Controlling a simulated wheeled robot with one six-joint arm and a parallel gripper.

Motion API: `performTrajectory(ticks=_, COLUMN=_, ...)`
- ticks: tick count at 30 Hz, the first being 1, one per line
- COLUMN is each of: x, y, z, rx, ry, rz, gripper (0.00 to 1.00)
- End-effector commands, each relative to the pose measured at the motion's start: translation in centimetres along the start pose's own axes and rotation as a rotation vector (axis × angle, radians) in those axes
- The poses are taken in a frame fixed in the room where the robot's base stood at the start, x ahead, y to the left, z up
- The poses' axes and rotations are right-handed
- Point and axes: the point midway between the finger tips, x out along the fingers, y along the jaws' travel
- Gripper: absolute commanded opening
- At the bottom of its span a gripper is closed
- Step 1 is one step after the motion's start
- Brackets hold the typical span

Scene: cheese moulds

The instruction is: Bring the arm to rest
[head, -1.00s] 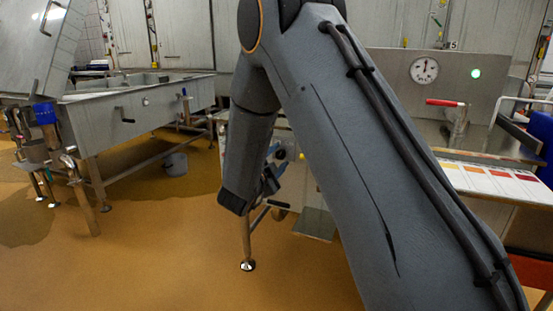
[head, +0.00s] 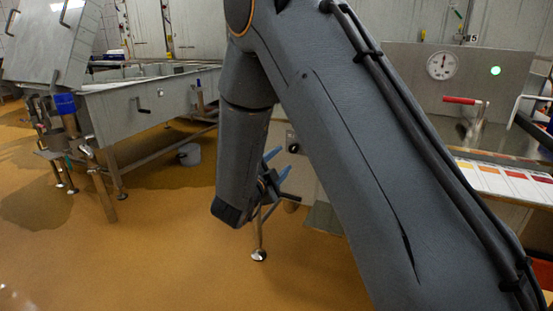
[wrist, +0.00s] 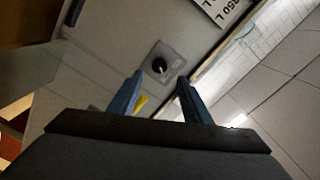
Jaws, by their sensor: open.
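My gripper (head: 279,168) shows at the end of my folded grey arm, low in the middle of the head view, with its blue fingers apart. In the wrist view my gripper (wrist: 157,88) is open with nothing between its fingers. Beyond the fingers there is a pale panel with a black knob (wrist: 159,66). My upper arm crosses the head view and hides part of the scene behind it.
At the right are a panel with a gauge (head: 442,65), a green light (head: 495,71) and a red-handled lever (head: 462,101). The brown floor (head: 190,250) in front is clear.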

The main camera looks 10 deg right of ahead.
Motion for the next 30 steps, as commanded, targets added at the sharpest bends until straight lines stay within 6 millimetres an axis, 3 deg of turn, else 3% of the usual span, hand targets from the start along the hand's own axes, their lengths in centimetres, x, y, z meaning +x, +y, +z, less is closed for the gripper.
performTrajectory(ticks=5, x=-1.4, y=-1.1, z=2.5, rx=-0.045, ry=-0.155, rz=0.021, gripper=0.44)
performTrajectory(ticks=8, x=-4.1, y=-2.1, z=5.5, rx=-0.123, ry=-0.351, rz=0.037, gripper=0.44)
performTrajectory(ticks=12, x=-10.3, y=-2.8, z=9.2, rx=-0.29, ry=-0.667, rz=0.037, gripper=0.44)
performTrajectory(ticks=17, x=-19.1, y=-2.0, z=10.7, rx=-0.532, ry=-1.007, rz=0.004, gripper=0.44)
performTrajectory(ticks=20, x=-24.8, y=-0.6, z=9.9, rx=-0.706, ry=-1.204, rz=-0.027, gripper=0.44)
performTrajectory(ticks=24, x=-31.9, y=2.4, z=6.5, rx=-0.969, ry=-1.448, rz=-0.074, gripper=0.44)
performTrajectory(ticks=27, x=-35.4, y=4.5, z=3.6, rx=-1.129, ry=-1.578, rz=-0.103, gripper=0.44)
performTrajectory(ticks=30, x=-37.7, y=6.3, z=0.8, rx=-1.267, ry=-1.671, rz=-0.124, gripper=0.44)
